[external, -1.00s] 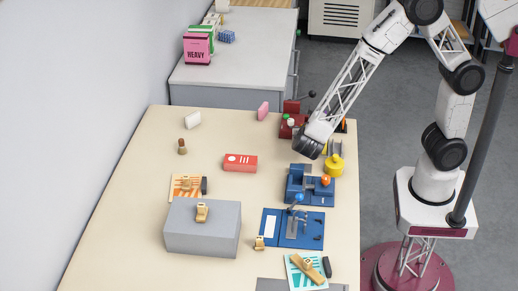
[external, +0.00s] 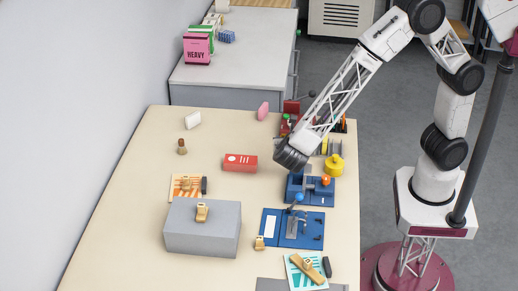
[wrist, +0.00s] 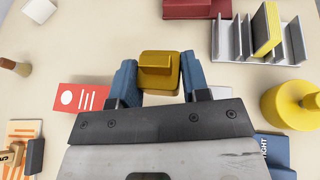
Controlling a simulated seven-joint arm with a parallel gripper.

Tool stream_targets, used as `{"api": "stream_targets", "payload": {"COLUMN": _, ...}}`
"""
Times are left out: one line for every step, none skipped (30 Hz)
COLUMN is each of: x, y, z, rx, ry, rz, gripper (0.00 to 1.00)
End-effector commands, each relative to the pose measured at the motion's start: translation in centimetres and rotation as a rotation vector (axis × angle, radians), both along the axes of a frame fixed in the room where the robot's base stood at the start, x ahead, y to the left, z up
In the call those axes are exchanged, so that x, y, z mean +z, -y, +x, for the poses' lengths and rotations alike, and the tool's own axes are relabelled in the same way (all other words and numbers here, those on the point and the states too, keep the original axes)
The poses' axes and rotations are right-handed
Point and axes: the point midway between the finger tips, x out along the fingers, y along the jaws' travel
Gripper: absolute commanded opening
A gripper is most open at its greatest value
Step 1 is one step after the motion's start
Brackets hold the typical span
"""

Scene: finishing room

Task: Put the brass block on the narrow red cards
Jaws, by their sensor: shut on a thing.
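My gripper (wrist: 158,78) has blue fingers and is shut on the brass block (wrist: 158,66), a dull golden block with a raised part on top. In the external view the block and fingertips are hidden by the dark end of my arm, above the table. The red pack (external: 240,162) with a white dot and white lines, which looks like the narrow red cards, lies flat on the table, left of my arm's end. In the wrist view the pack (wrist: 80,97) is left of the held block, partly covered by my gripper.
A blue fixture (external: 310,187) and a yellow weight (external: 334,166) stand to the right. A grey rack (wrist: 285,50) is beyond them in the wrist view. A grey block (external: 202,240) stands nearer the front. The table around the red pack is mostly clear.

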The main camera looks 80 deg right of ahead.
Motion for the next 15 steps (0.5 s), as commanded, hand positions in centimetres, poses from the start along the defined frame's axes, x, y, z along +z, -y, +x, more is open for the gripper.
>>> {"api": "stream_targets", "payload": {"x": 0.0, "y": 0.0, "z": 0.0, "rx": 0.000, "ry": 0.000, "rz": 0.000, "gripper": 0.12}}
{"api": "stream_targets", "payload": {"x": 0.0, "y": 0.0, "z": 0.0, "rx": 0.000, "ry": 0.000, "rz": 0.000, "gripper": 0.12}}
{"api": "stream_targets", "payload": {"x": 0.0, "y": 0.0, "z": 0.0, "rx": 0.000, "ry": 0.000, "rz": 0.000, "gripper": 0.12}}
{"api": "stream_targets", "payload": {"x": 0.0, "y": 0.0, "z": 0.0, "rx": 0.000, "ry": 0.000, "rz": 0.000, "gripper": 0.12}}
{"api": "stream_targets", "payload": {"x": 0.0, "y": 0.0, "z": 0.0, "rx": 0.000, "ry": 0.000, "rz": 0.000, "gripper": 0.12}}
{"api": "stream_targets", "payload": {"x": 0.0, "y": 0.0, "z": 0.0, "rx": 0.000, "ry": 0.000, "rz": 0.000, "gripper": 0.12}}
{"api": "stream_targets", "payload": {"x": 0.0, "y": 0.0, "z": 0.0, "rx": 0.000, "ry": 0.000, "rz": 0.000, "gripper": 0.12}}
{"api": "stream_targets", "payload": {"x": 0.0, "y": 0.0, "z": 0.1, "rx": 0.000, "ry": 0.000, "rz": 0.000, "gripper": 0.12}}
{"api": "stream_targets", "payload": {"x": 0.0, "y": 0.0, "z": 0.2, "rx": 0.000, "ry": 0.000, "rz": 0.000, "gripper": 0.12}}
{"api": "stream_targets", "payload": {"x": 0.0, "y": 0.0, "z": 0.3, "rx": 0.000, "ry": 0.001, "rz": 0.000, "gripper": 0.12}}
{"api": "stream_targets", "payload": {"x": 0.0, "y": 0.0, "z": 0.4, "rx": 0.000, "ry": 0.001, "rz": 0.000, "gripper": 0.12}}
{"api": "stream_targets", "payload": {"x": -0.1, "y": -0.1, "z": 0.6, "rx": 0.000, "ry": 0.001, "rz": 0.000, "gripper": 0.12}}
{"api": "stream_targets", "payload": {"x": -0.1, "y": -0.1, "z": 0.9, "rx": 0.000, "ry": 0.001, "rz": 0.000, "gripper": 0.12}}
{"api": "stream_targets", "payload": {"x": -0.1, "y": -0.2, "z": 1.1, "rx": 0.000, "ry": 0.001, "rz": 0.000, "gripper": 0.12}}
{"api": "stream_targets", "payload": {"x": -0.2, "y": -0.3, "z": 1.6, "rx": 0.000, "ry": 0.001, "rz": 0.000, "gripper": 0.12}}
